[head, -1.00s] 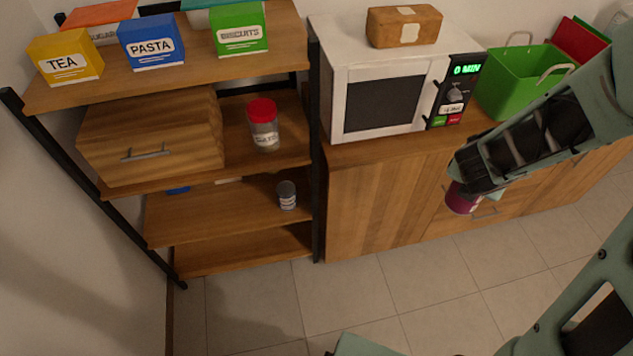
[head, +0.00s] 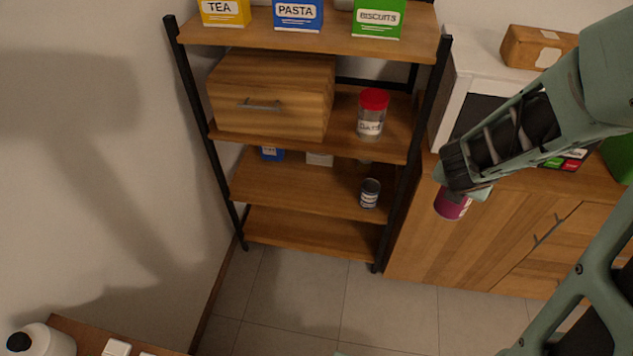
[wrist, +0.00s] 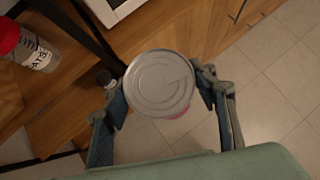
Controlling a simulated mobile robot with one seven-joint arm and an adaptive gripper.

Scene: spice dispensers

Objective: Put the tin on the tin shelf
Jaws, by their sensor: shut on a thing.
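A tin with a magenta label (head: 452,205) hangs below my gripper (head: 464,185) in the head view, in front of the wooden cabinet. In the wrist view its round grey metal lid (wrist: 158,84) shows between the two fingers of my gripper (wrist: 160,92), which is shut on it. A shelf unit (head: 300,172) stands to the left of the tin. Its third board from the top holds a small dark tin (head: 369,193) near the right end. The tin in my gripper is apart from the shelf.
Above that board stand a wooden drawer box (head: 270,95) and a red-lidded jar (head: 371,115). A black upright post (head: 430,100) edges the shelf on the right. The third board's front middle is bare.

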